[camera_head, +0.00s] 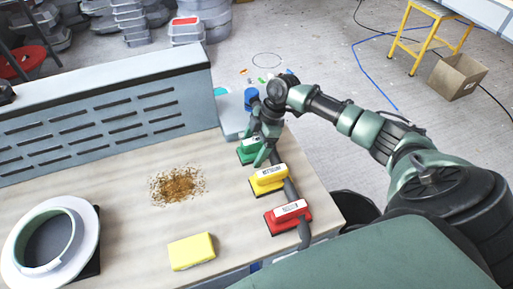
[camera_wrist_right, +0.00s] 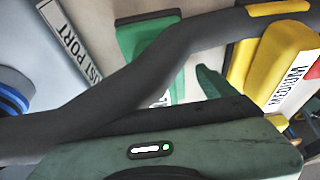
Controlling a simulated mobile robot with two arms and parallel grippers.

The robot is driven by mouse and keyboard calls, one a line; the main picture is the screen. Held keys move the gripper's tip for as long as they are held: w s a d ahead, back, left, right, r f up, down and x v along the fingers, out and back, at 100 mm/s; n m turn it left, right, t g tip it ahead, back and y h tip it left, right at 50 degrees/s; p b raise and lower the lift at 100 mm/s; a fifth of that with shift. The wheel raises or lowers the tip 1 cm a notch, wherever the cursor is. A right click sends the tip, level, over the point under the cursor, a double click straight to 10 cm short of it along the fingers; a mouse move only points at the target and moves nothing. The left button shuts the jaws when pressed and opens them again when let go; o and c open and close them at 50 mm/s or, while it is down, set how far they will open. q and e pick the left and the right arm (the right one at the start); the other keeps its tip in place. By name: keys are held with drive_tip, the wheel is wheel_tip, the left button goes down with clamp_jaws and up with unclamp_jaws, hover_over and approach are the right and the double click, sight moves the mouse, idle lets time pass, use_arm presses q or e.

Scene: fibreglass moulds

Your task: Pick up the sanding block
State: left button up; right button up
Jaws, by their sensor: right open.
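Three block-shaped sanding tools stand in a row near the table's right edge: a green one (camera_head: 247,151), a yellow one (camera_head: 267,180) and a red one (camera_head: 288,216). My right gripper (camera_head: 263,156) is open at the green block, partly covering it; I cannot tell whether they touch. In the right wrist view the green block (camera_wrist_right: 134,45) is partly hidden behind a dark hose. A plain yellow block (camera_head: 191,251) lies apart at the table's front. My left gripper is not in view.
The dark hose (camera_wrist_right: 150,75) crosses the right wrist view, beside a DUST PORT label (camera_wrist_right: 69,38). A slotted grey unit (camera_head: 110,115) lines the table's back. A brown dust pile (camera_head: 177,186) lies mid-table, and a white ring-shaped mould (camera_head: 84,222) stands left.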

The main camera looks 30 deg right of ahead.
sight(253, 140)
drive_tip(key=shift+c, duration=0.3)
drive_tip(key=c, duration=1.6)
drive_tip(key=shift+o, duration=0.2)
wheel_tip(253, 140, up, 21)
drive_tip(key=b, duration=0.3)
drive_tip(key=shift+f, duration=0.2)
